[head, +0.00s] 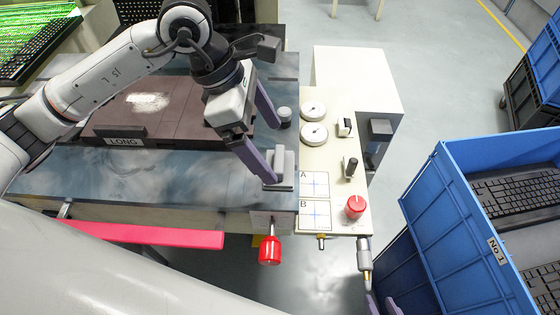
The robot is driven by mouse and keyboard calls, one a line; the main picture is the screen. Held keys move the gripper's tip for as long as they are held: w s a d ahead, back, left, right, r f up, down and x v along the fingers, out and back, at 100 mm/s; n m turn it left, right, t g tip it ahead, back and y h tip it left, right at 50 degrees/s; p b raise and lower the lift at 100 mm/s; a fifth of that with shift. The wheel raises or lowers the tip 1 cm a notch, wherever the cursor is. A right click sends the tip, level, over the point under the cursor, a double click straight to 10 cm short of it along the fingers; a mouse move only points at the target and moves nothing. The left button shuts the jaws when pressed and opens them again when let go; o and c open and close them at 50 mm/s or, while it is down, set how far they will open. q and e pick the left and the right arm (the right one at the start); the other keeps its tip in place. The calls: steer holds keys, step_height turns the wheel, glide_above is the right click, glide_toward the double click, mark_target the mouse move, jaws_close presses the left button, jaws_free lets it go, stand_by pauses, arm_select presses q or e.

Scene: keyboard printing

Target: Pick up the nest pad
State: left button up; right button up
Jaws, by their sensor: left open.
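A dark brown board with a "LONG" label (122,141) on its front edge lies on the dark machine bed at the left; I take it for the nest pad (170,125). A pale smudge shows on its top. My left arm reaches across above it and hides part of its back. My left gripper (274,153) is open at the right end of the bed, its purple fingers spread beside a grey block (284,160) and a dark-topped knob (284,117). Contact with these is unclear. My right gripper (381,300) shows only as purple finger parts at the bottom edge.
A cream panel carries gauges (314,134), a red knob (355,207) and A/B cards (314,185). A red-handled part (269,250) hangs at the front. A blue crate (425,215) with keyboards stands at right. A pink bar (150,234) runs along the front left.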

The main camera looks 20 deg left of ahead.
mark_target(278, 158)
arm_select(q)
steer(key=x, duration=0.2)
steer(key=p+x, duration=0.1)
steer(key=x, duration=0.1)
steer(key=shift+s+d+f, duration=0.2)
steer(key=shift+w+d+f, duration=0.15)
steer(key=shift+f, duration=0.25)
steer(key=c, duration=1.2)
steer(key=shift+o, duration=0.2)
step_height(278, 158, up, 10)
steer(key=shift+r+b, duration=0.1)
steer(key=shift+b, duration=0.3)
